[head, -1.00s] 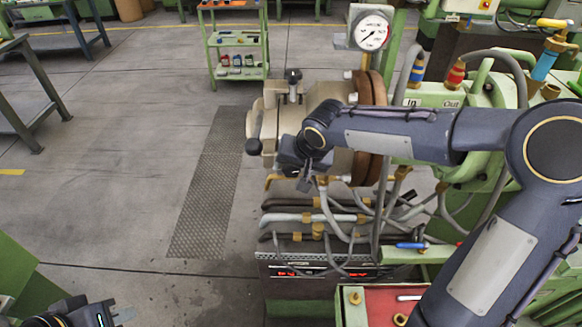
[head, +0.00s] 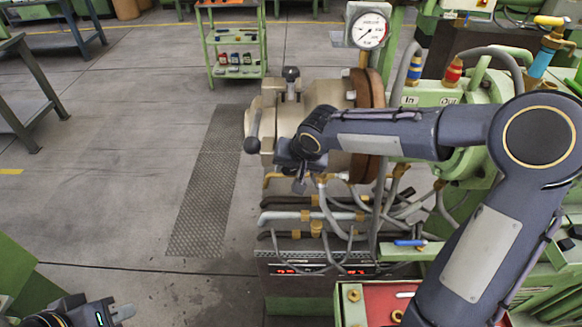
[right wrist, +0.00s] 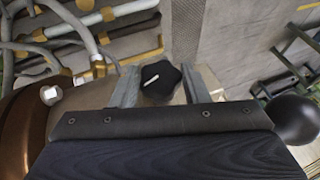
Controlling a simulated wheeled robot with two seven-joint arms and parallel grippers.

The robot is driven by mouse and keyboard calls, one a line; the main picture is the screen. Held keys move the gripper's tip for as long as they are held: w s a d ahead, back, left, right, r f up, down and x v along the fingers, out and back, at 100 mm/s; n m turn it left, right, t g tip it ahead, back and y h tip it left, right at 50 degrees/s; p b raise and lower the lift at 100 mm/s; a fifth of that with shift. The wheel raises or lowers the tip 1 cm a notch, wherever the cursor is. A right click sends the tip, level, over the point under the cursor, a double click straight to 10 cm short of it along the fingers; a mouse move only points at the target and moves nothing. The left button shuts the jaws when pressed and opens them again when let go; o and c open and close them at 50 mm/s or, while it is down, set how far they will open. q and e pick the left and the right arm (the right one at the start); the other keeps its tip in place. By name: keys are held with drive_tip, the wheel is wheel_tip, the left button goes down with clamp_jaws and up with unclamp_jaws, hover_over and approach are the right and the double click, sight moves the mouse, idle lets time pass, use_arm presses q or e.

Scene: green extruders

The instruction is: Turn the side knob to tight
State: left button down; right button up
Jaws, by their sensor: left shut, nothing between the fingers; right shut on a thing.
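The side knob (right wrist: 165,76) is black and lobed, with a white pointer mark, in the right wrist view. It sits on the side of the beige extruder head (head: 272,108). My right gripper (right wrist: 160,88) is shut on it, one grey finger on each side. In the head view my right gripper (head: 299,182) is at the near side of the extruder head, and my wrist hides the knob there. My left gripper (head: 122,314) is shut and empty at the bottom left, far from the machine. I cannot read any tight marking.
A black ball handle (head: 252,145) hangs at the left of the extruder head, and another knob (head: 291,73) stands on top. A gauge (head: 368,29) is above. Hoses (head: 335,222) run below the head.

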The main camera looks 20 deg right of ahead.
drive_tip(key=shift+d+y, duration=0.1)
drive_tip(key=shift+y, duration=0.2)
drive_tip(key=y, duration=0.1)
drive_tip(key=m+t+y, duration=0.1)
drive_tip(key=y, duration=0.1)
drive_tip(key=t+y, duration=0.1)
drive_tip(key=y, duration=0.1)
drive_tip(key=shift+s+d+f+m, duration=0.1)
drive_tip(key=shift+d+f+m, duration=0.15)
drive_tip(key=shift+m, duration=0.05)
drive_tip(key=shift+t+y, duration=0.3)
drive_tip(key=o, duration=1)
